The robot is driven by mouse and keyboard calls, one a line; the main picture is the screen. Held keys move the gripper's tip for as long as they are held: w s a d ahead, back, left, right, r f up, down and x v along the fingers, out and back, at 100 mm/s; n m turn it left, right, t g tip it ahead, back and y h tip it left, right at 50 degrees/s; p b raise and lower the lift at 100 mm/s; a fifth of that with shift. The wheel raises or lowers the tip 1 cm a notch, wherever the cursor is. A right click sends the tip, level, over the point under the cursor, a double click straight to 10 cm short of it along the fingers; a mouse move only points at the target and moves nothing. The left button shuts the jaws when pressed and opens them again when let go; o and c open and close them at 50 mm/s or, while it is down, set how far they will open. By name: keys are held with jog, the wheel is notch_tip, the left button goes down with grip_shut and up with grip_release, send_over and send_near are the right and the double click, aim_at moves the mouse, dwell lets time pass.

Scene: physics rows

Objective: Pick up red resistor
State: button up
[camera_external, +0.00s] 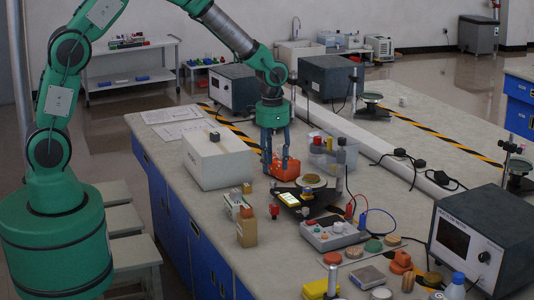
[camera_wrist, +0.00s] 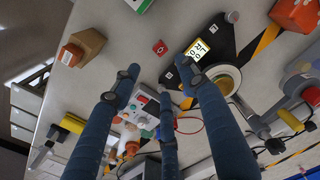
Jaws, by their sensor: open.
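A small red block with a pale mark on its face, which may be the red resistor, lies on the bench in the wrist view (camera_wrist: 159,47). It also shows in the external view (camera_external: 274,211), left of the black plate. My gripper (camera_external: 277,165) points down above the bench, beyond the red block and in front of an orange-red object (camera_external: 287,171). In the wrist view my gripper's (camera_wrist: 160,78) blue fingers are spread with nothing between them. The red block appears just past the fingertips, apart from them.
A black plate (camera_wrist: 237,38) with a yellow-lit display (camera_external: 288,198) stands right of the red block. A white box (camera_external: 216,163) stands behind left. A control box (camera_external: 332,235) and several small parts crowd the right.

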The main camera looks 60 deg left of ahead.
aim_at(275, 206)
jog(key=f, duration=0.1)
jog(key=w+f, duration=0.1)
jog(key=shift+d+f, duration=0.1)
jog(key=shift+f, duration=0.25)
jog(key=shift+s+f, duration=0.1)
jog(key=shift+f+b, duration=0.65)
jog(key=shift+f, duration=3.55)
jog(key=shift+f, duration=0.1)
jog(key=shift+f+b, duration=0.6)
jog(key=shift+f, duration=1.9)
jog(key=c, duration=1)
